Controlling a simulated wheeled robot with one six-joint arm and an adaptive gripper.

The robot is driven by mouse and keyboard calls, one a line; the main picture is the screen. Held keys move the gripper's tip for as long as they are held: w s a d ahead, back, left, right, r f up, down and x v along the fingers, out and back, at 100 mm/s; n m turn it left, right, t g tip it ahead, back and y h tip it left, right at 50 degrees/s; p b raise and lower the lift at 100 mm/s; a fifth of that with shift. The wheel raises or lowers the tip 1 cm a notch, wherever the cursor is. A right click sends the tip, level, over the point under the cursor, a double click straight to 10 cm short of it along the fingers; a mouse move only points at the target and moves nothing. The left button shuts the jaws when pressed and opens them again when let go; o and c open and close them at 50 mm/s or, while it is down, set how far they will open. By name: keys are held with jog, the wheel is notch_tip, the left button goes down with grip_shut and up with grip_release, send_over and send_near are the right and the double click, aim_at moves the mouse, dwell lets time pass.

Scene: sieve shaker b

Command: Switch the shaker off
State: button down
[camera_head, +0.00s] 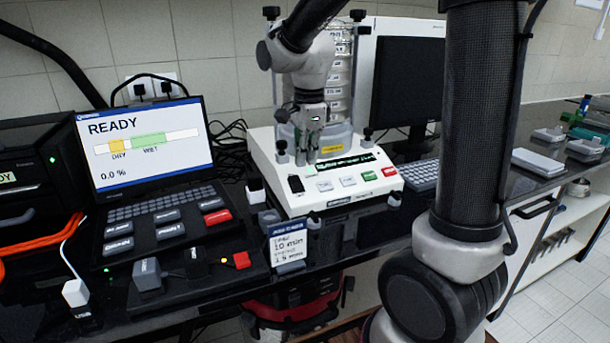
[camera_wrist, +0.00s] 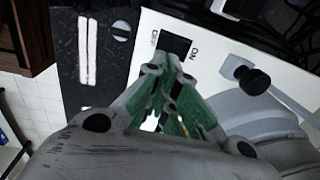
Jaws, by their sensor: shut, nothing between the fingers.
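The sieve shaker (camera_head: 330,196) is a white box with a stack of metal sieves on top, standing on the bench in the head view. Its black rocker switch (camera_head: 296,184) is at the left of the front panel. In the wrist view the switch (camera_wrist: 177,46) sits between the printed words OFF and ON. My gripper (camera_head: 311,158) is shut and empty, pointing down over the panel just behind the switch. In the wrist view its fingertips (camera_wrist: 160,66) are close to the switch and overlap its edge. I cannot tell whether they touch it.
A laptop (camera_head: 146,140) showing READY stands left of the shaker. A small note stand (camera_head: 287,245) is in front. A black monitor (camera_head: 407,80) and keyboard (camera_head: 420,174) are to the right. Black clamp knobs (camera_wrist: 254,80) rise beside the sieves.

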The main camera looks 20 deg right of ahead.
aim_at(303, 184)
jog(key=f, duration=0.5)
jog(key=shift+w+f, duration=0.25)
jog(key=shift+w, duration=0.05)
jog(key=shift+f, duration=0.1)
jog(key=shift+s+f, duration=0.1)
jog(key=shift+f, duration=0.2)
jog(key=shift+w+r, duration=0.4)
jog(key=shift+w, duration=0.35)
jog(key=shift+r, duration=0.1)
